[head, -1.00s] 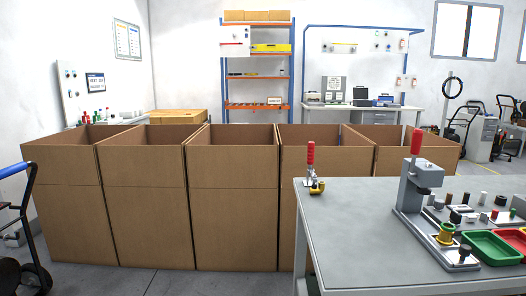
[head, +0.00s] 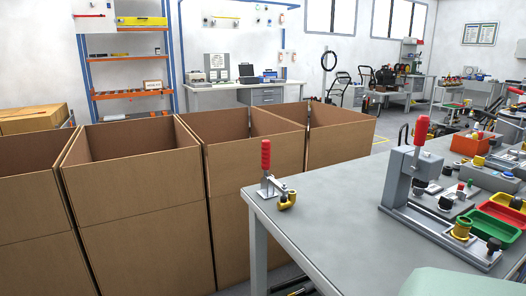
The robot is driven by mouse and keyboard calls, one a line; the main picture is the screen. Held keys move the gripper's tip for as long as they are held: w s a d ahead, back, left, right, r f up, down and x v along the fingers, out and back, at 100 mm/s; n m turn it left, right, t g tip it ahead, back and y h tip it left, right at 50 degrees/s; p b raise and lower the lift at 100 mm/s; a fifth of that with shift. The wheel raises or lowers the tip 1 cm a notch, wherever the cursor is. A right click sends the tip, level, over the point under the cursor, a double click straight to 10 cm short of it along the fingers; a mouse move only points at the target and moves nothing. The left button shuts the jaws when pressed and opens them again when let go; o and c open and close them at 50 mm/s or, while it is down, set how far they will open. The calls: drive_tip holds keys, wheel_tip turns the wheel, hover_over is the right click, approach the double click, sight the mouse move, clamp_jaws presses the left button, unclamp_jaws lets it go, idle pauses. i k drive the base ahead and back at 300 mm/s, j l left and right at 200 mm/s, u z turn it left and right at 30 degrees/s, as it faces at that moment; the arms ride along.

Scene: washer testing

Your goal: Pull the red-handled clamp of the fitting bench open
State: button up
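The red-handled clamp (head: 266,156) stands at the left corner of the grey fitting bench (head: 335,205). Its red handle points straight up. Its metal arm reaches to the right, to a brass-coloured fitting (head: 287,200) beside its base; I cannot tell whether they touch. A second red handle (head: 421,130) tops a grey press-like stand (head: 399,178) further right on the same bench. My gripper is not in view. A pale green rounded shape, probably part of my arm, shows at the bottom right edge and hides some of the bench.
Open cardboard boxes (head: 130,195) stand in a row left of and behind the bench. Green (head: 478,228) and red (head: 503,212) trays and small fittings crowd the bench's right side. The bench top between clamp and stand is clear. A workbench (head: 240,97) stands at the back wall.

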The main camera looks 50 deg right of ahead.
sight(265, 146)
drive_tip(key=i+j+z, duration=0.1)
drive_tip(key=i+z, duration=0.2)
drive_tip(key=z, duration=0.15)
drive_tip(key=i+j+z, duration=0.25)
drive_tip(key=z, duration=0.15)
drive_tip(key=i+j+z, duration=0.3)
drive_tip(key=z, duration=0.15)
drive_tip(key=i+j+z, duration=0.2)
drive_tip(key=j+z, duration=0.2)
drive_tip(key=i+j+z, duration=0.15)
drive_tip(key=j+z, duration=1.15)
drive_tip(key=j, duration=0.15)
drive_tip(key=k+j+z, duration=0.1)
drive_tip(key=j+z, duration=0.2)
drive_tip(key=j, duration=0.3)
drive_tip(key=k+l+u, duration=0.1)
drive_tip(key=l, duration=0.2)
